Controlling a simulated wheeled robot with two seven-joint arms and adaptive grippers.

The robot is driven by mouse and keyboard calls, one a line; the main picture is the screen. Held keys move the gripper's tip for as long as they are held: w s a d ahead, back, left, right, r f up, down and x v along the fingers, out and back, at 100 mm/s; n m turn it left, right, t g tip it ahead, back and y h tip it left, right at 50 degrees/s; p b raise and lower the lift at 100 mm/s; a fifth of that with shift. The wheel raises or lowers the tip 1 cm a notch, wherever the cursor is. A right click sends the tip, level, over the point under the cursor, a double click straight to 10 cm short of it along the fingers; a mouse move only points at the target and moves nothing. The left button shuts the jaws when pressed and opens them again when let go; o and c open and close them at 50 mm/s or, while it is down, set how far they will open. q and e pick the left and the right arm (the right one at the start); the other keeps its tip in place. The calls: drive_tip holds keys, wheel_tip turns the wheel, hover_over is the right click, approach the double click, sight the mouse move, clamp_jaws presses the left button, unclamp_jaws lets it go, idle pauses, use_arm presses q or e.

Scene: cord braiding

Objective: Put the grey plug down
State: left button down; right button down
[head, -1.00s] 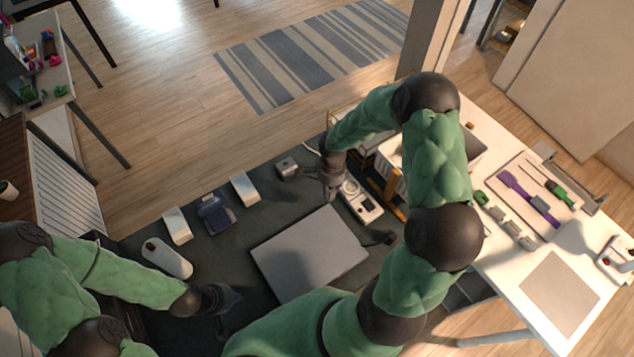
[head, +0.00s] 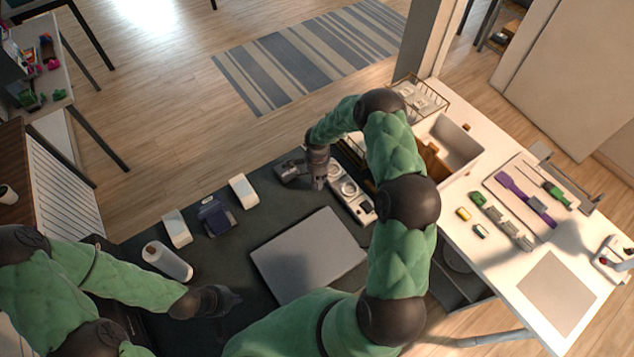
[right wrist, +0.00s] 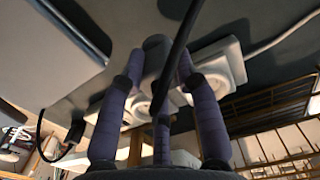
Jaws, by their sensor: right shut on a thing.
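The grey plug (right wrist: 155,52) shows between my fingers in the right wrist view, with a black cord crossing in front of it. My right gripper (right wrist: 160,75) is shut on it. In the head view my right gripper (head: 318,186) points down at the far left end of the white power strip (head: 362,208). The strip and its round sockets also show just behind the plug in the right wrist view (right wrist: 228,62). I cannot tell whether the plug touches the strip or table. My left gripper (head: 226,299) hangs over the near left of the dark table; its finger opening is unclear.
A closed grey laptop (head: 308,254) lies mid-table. White blocks (head: 244,190), a dark blue device (head: 214,216) and a white cylinder (head: 168,261) stand left. A small grey box (head: 290,171) is beside my right gripper. A white desk (head: 507,262) with tools adjoins on the right.

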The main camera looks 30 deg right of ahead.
drive_tip(key=shift+w+f, duration=0.2)
drive_tip(key=shift+f, duration=1.5)
drive_tip(key=shift+f, duration=0.15)
drive_tip(key=c, duration=0.9)
unclamp_jaws()
